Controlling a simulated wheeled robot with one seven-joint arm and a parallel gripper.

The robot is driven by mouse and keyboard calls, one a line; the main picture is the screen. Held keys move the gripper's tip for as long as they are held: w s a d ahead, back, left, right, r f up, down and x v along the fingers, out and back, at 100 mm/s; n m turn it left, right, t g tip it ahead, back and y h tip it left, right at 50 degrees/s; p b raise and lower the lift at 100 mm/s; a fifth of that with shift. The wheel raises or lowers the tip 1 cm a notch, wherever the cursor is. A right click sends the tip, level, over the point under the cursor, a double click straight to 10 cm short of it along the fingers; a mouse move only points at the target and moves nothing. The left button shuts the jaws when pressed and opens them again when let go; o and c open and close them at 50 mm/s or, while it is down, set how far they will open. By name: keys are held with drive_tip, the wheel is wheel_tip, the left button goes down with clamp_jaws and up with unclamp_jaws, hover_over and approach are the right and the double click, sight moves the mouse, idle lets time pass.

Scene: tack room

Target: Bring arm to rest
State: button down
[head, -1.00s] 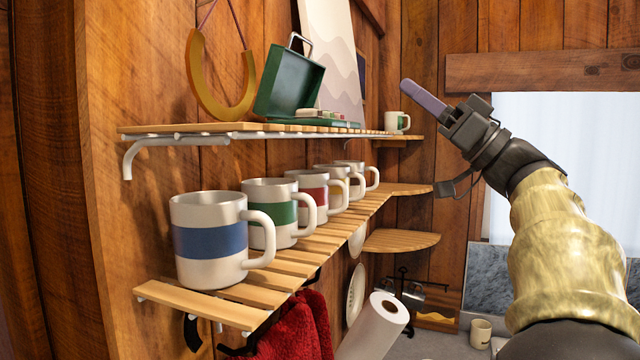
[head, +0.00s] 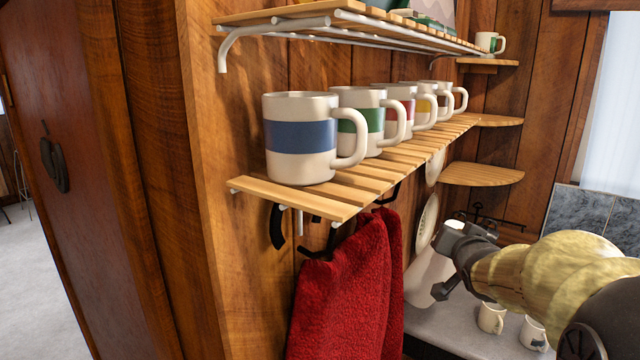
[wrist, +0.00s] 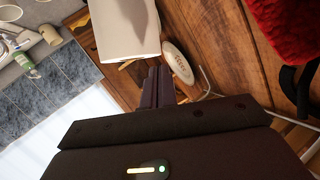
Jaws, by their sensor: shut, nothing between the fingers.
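My arm (head: 560,270) reaches in from the lower right of the head view, with my gripper (head: 445,262) low in front of the paper towel roll (head: 425,272), below the mug shelf. In the wrist view the fingers of my gripper (wrist: 157,85) are together with nothing between them. The paper towel roll (wrist: 125,28) shows just beyond the fingertips there. I cannot tell how close the gripper is to the roll.
A slatted shelf (head: 345,205) holds a row of mugs, the nearest with a blue band (head: 300,137). A red towel (head: 345,290) hangs below it. Two mugs (head: 491,318) (head: 533,333) stand on the counter (head: 440,325). An upper shelf (head: 350,30) runs above.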

drive_tip(key=s+a+f+n+g+y, duration=0.1)
drive_tip(key=s+a+f+n+g, duration=0.2)
drive_tip(key=s+a+f+g, duration=0.3)
drive_tip(key=s+a+f+n+g+y, duration=0.1)
drive_tip(key=s+a+f+n+g, duration=0.2)
drive_tip(key=s+f, duration=1.4)
wheel_tip(320, 180, down, 2)
drive_tip(key=a+g, duration=0.3)
drive_tip(key=shift+y+b, duration=0.3)
drive_tip(key=shift+b, duration=0.1)
drive_tip(key=shift+w, duration=0.15)
